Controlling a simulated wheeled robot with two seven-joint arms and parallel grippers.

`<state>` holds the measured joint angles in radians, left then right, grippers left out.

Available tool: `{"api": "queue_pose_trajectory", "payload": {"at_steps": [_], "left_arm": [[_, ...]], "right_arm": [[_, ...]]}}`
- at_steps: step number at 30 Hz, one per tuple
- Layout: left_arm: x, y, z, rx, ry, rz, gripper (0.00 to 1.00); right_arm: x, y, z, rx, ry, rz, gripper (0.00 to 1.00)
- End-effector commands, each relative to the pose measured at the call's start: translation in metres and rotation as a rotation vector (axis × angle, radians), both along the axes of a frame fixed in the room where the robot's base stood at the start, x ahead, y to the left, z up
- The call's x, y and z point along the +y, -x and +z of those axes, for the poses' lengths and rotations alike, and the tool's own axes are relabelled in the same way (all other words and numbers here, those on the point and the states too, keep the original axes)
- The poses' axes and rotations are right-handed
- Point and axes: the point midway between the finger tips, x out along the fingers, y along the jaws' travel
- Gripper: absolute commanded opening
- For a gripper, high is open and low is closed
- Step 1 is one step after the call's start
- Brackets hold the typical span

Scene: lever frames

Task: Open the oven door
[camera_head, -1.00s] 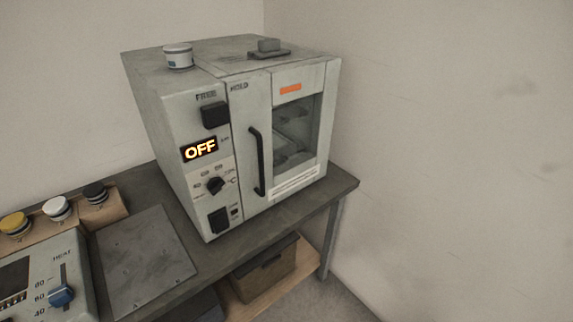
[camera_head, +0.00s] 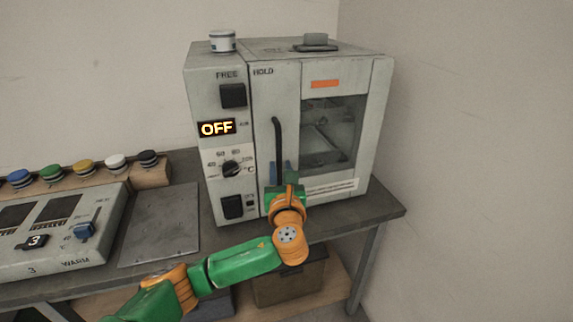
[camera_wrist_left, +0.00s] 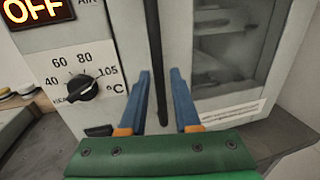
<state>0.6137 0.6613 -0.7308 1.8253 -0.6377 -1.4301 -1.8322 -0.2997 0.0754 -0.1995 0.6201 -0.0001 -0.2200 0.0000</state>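The grey oven (camera_head: 225,65) stands on the table with its door (camera_head: 270,100) shut. The door has a black vertical handle (camera_head: 277,135) and a glass window (camera_head: 345,140). My left gripper (camera_head: 280,172) is in front of the door at the handle's lower part, hiding its lower end in the head view. In the left wrist view, the two blue fingers (camera_wrist_left: 160,95) are apart. The handle (camera_wrist_left: 154,50) shows between them, with a gap on both sides. I cannot tell how deep it sits between the fingers. My right gripper is not in view.
The oven's panel has a display (camera_head: 217,128) reading OFF and a knob (camera_head: 232,168). A jar (camera_head: 222,41) stands on top. A heater unit (camera_head: 60,235), several capped jars and a bare plate (camera_head: 160,225) are at left. A wall is at right.

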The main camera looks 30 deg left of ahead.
Motion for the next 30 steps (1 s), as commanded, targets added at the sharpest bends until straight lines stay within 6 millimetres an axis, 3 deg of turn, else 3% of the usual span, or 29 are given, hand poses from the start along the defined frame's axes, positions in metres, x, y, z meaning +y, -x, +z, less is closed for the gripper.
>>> {"api": "queue_pose_trajectory", "payload": {"at_steps": [6, 13, 17, 30], "left_arm": [[0.018, -0.022, 0.0, 0.001, 0.003, 0.001, 0.31], [0.019, -0.024, -0.001, 0.001, 0.006, -0.002, 0.31], [0.019, -0.024, -0.001, 0.001, 0.006, -0.002, 0.0], [0.019, -0.024, -0.002, 0.003, 0.006, -0.001, 0.0]], "right_arm": [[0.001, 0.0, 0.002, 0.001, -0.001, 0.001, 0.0], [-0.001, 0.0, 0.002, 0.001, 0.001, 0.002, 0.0], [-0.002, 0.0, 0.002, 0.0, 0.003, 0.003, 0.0], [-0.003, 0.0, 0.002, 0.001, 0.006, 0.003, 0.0]]}}
